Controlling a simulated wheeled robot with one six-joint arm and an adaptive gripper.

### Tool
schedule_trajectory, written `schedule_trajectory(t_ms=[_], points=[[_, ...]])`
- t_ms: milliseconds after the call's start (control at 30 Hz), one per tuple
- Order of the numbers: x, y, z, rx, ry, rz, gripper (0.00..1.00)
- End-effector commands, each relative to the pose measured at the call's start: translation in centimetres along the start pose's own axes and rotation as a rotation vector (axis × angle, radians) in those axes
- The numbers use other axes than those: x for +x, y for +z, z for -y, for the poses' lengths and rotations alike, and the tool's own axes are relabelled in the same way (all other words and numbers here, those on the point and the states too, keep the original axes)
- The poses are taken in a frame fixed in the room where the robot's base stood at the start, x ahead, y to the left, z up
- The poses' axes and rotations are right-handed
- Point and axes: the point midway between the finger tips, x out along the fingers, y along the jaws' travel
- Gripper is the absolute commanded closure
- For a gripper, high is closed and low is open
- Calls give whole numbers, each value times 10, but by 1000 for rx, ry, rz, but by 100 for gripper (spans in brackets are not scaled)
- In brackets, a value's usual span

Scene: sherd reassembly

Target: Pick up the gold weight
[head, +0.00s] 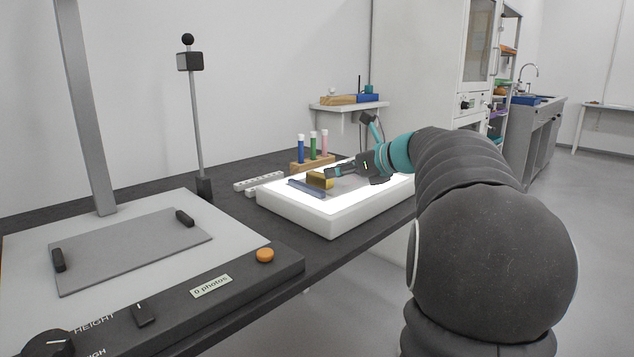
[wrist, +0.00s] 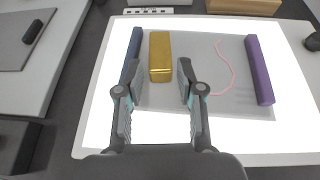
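The gold weight (wrist: 160,57) is a shiny gold bar lying on a grey sheet on the lit white light box (wrist: 95,125). In the head view the gold weight (head: 319,180) shows left of my gripper (head: 336,172), partly close against it. In the wrist view my gripper (wrist: 158,75) is open and empty. Its fingertips stand either side of the weight's near end, with gaps on both sides. How far above the weight they are, I cannot tell. A dark blue bar (wrist: 132,52) lies just left of the weight, its near end partly behind the left finger.
A purple bar (wrist: 259,70) and a pink string (wrist: 228,65) lie right of the weight. A rack of coloured tubes (head: 313,162) and a white strip (head: 259,181) stand behind the light box. A copy stand (head: 130,265) fills the left front.

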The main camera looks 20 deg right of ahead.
Motion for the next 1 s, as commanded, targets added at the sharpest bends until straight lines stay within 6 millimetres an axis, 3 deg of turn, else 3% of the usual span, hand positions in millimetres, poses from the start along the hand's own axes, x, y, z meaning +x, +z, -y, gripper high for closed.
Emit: schedule_trajectory(t_ms=[100,367,700,967,1000], points=[[16,0,-1,-1,2,0,62],[29,0,-2,-3,4,-1,62],[72,-3,-2,-4,6,-1,62],[76,-3,-2,-4,4,-1,62],[76,-3,-2,-4,4,-1,70]])
